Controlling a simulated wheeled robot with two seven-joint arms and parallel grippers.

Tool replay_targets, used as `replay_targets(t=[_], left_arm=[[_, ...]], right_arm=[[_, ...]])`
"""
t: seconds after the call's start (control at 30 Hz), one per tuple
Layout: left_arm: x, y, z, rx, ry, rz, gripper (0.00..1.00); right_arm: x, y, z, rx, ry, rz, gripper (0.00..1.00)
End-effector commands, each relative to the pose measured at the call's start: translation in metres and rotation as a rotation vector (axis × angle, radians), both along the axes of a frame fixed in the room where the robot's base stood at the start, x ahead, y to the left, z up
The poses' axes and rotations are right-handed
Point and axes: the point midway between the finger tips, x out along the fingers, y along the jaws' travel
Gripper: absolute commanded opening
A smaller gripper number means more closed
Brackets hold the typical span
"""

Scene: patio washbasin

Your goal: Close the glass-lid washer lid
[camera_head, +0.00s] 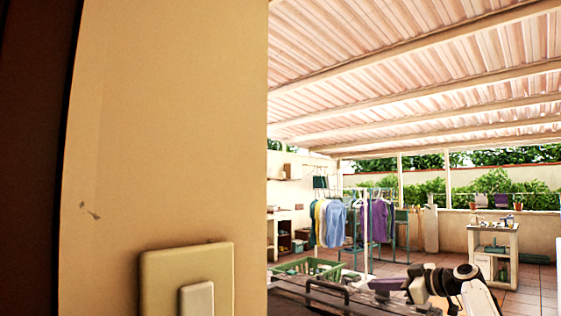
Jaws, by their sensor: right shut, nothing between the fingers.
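No washer with a glass lid can be made out for certain. A dark, flat surface with a black bar handle (326,292) shows at the bottom centre; I cannot tell whether it is part of the washer. My right gripper (378,286) is low in the view, right of that handle, pointing left. It is shut and empty. I cannot tell whether it touches the dark surface. My left gripper is not in view.
A close beige wall with a light switch (197,297) fills the left half. A green basket (308,268) stands behind the dark surface. Further back are a clothes rack with hanging shirts (331,222) and a white shelf unit (494,254). Tiled floor (535,283) is open at right.

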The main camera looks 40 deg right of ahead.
Motion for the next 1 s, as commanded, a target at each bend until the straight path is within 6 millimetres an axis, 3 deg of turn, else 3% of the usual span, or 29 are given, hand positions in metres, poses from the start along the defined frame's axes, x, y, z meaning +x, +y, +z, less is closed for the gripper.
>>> replay_targets(t=[0.13, 0.6, 0.77, 0.97, 1.0], left_arm=[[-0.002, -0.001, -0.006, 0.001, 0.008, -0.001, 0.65], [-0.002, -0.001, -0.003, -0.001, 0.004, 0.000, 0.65], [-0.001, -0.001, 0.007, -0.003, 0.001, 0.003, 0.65], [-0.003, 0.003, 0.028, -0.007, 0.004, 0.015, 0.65], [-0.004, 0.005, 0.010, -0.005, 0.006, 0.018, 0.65]], right_arm=[[-0.005, -0.005, -0.009, -0.001, 0.000, -0.007, 0.00], [-0.006, -0.006, -0.008, -0.002, 0.000, -0.008, 0.00], [-0.007, -0.006, 0.005, -0.002, 0.000, -0.009, 0.00], [-0.007, -0.007, 0.042, -0.003, -0.002, -0.011, 0.00], [-0.015, -0.008, 0.030, -0.004, 0.003, -0.013, 0.00]])
